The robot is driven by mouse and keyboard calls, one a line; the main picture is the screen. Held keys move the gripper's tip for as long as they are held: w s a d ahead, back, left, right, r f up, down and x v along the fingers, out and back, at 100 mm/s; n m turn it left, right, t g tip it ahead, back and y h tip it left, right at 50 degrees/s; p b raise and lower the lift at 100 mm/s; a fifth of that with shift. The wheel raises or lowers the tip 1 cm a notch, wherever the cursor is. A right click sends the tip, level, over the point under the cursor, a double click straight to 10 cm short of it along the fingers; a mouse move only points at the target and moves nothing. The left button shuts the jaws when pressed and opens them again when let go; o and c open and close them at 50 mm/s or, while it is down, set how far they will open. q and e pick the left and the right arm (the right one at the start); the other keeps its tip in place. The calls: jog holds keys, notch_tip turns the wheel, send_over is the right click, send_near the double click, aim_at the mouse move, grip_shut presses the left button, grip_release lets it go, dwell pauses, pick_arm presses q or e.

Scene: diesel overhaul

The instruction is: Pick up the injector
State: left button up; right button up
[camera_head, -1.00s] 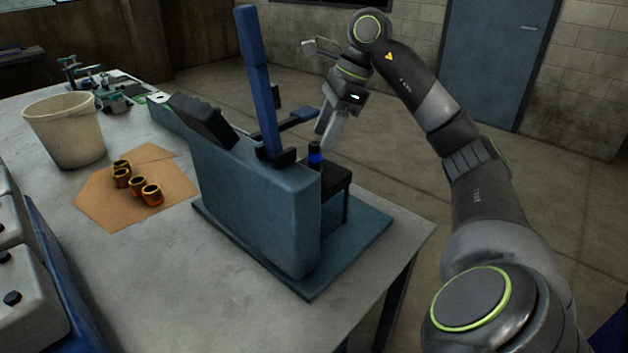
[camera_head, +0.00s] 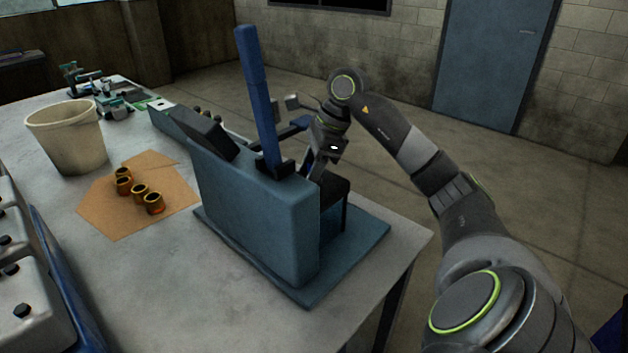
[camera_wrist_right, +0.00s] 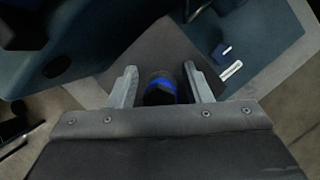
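The injector (camera_wrist_right: 161,88) is a dark cylinder with a blue band. In the right wrist view it stands between the two fingers of my right gripper (camera_wrist_right: 162,85), with a small gap on each side. The fingers are open. In the head view my right gripper (camera_head: 316,172) is low behind the blue test stand (camera_head: 255,215), beside its lever, and the injector is hidden there. The injector is at the stand's dark block (camera_head: 336,190). My left gripper is not in view.
The stand's tall blue lever (camera_head: 258,95) rises close to my right gripper. A white bucket (camera_head: 68,140) and several brass sleeves on cardboard (camera_head: 110,220) are on the table (camera_head: 190,285) to the left. Clamps (camera_head: 105,95) lie at the back.

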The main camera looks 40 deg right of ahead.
aim_at(309, 154)
grip_shut()
jog(key=shift+r, duration=0.1)
jog(key=shift+r, duration=0.5)
notch_tip(309, 154, up, 5)
jog(key=shift+w+f+b, duration=0.1)
jog(key=shift+b, duration=0.25)
notch_tip(309, 154, up, 12)
jog(key=p, duration=1.1)
jog(key=shift+c, duration=1.7)
grip_release()
grip_shut()
